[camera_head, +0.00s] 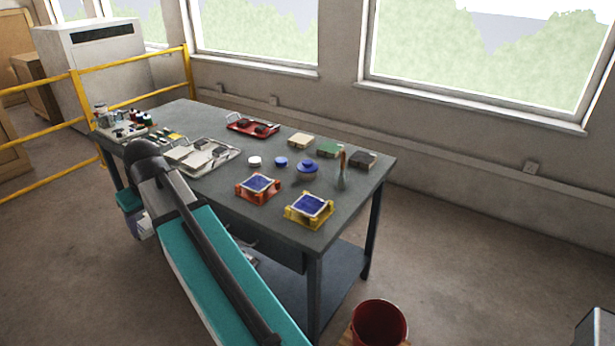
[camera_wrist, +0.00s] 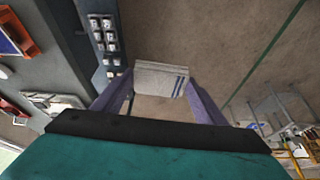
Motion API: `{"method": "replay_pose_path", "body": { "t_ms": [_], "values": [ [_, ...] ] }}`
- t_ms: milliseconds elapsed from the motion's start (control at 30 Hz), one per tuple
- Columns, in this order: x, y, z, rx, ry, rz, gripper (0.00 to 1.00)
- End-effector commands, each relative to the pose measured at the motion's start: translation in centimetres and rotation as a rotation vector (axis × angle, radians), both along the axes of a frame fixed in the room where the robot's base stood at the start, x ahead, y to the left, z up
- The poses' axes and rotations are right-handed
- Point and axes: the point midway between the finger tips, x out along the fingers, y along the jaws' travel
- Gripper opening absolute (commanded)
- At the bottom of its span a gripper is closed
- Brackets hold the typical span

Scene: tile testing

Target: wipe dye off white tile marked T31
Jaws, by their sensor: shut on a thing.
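Two tiles with blue dye on their faces lie near the table's front right. One tile (camera_head: 257,183) sits in an orange-red frame (camera_head: 243,196), the other (camera_head: 310,205) in a yellow frame (camera_head: 293,217). I cannot read a T31 mark on either. In the wrist view, part of a blue-faced tile in an orange frame (camera_wrist: 28,42) shows at the upper left. My gripper (camera_wrist: 163,84) is shut on a folded white cloth (camera_wrist: 158,76) with blue stripes, held over the floor beside the table, apart from the tiles.
The grey table (camera_head: 220,205) also bears a red tray (camera_head: 238,119), a white tray (camera_head: 238,152), several small blocks, a blue-lidded pot (camera_head: 307,168) and a brush-like tool (camera_head: 342,167). A red bucket (camera_head: 380,312) stands on the right. A yellow railing (camera_head: 40,178) runs at the left.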

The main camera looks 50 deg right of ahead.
Motion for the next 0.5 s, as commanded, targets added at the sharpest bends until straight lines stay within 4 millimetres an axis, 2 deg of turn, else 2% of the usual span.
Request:
{"method": "replay_pose_path", "body": {
  "t_ms": [33, 100, 500],
  "values": [
    [0.0, -1.6, 0.2, 0.002, 0.0, -0.004, 0.41],
    [-0.2, -3.6, 0.2, 0.0, -0.001, -0.001, 0.41],
    [-2.2, -14.7, -0.2, 0.001, 0.001, 0.015, 0.41]
  ]
}}
